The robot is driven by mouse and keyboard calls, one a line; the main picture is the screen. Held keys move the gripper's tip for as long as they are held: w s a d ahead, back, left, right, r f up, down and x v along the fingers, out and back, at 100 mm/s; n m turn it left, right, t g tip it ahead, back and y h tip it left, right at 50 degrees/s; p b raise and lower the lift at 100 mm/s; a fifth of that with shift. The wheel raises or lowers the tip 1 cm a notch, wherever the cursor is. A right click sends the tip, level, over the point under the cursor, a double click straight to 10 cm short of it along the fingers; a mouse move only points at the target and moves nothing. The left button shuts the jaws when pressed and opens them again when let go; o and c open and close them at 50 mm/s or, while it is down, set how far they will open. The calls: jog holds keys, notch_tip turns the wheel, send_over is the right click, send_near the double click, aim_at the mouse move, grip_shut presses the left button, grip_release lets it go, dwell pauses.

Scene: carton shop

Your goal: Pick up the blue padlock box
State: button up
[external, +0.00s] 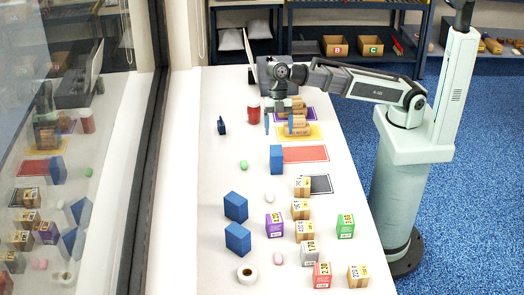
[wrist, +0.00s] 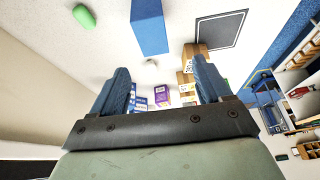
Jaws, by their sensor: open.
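Three blue boxes stand on the white table in the external view: one by the red mat (external: 276,159), one further left and nearer the camera (external: 236,207), and one just below that (external: 238,239). No padlock mark is readable, so I cannot tell which is the padlock box. My gripper (external: 279,126) is open and empty over the far part of the table, beyond the blue box by the red mat. In the wrist view my gripper (wrist: 162,80) shows two spread blue fingers, with a plain blue box (wrist: 150,28) beyond them.
Wooden pieces (external: 298,124) lie on a yellow mat near my gripper. A red can (external: 253,114) and a small dark blue item (external: 221,125) stand left of it. Cardboard, purple (external: 274,224), green (external: 346,225) and red (external: 322,275) boxes crowd the near right.

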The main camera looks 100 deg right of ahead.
aim_at(276, 158)
jog(key=shift+w+d+f+x, duration=0.2)
jog(key=shift+d+x, duration=0.25)
jog(key=shift+x, duration=1.65)
jog(key=shift+w+d+f+x, duration=0.15)
jog(key=shift+d+x, duration=0.3)
jog(key=shift+x, duration=1.6)
jog(key=shift+w+d+f+x, duration=0.15)
jog(key=shift+d+x, duration=0.3)
jog(key=shift+x, duration=1.65)
jog(key=c, duration=1.2)
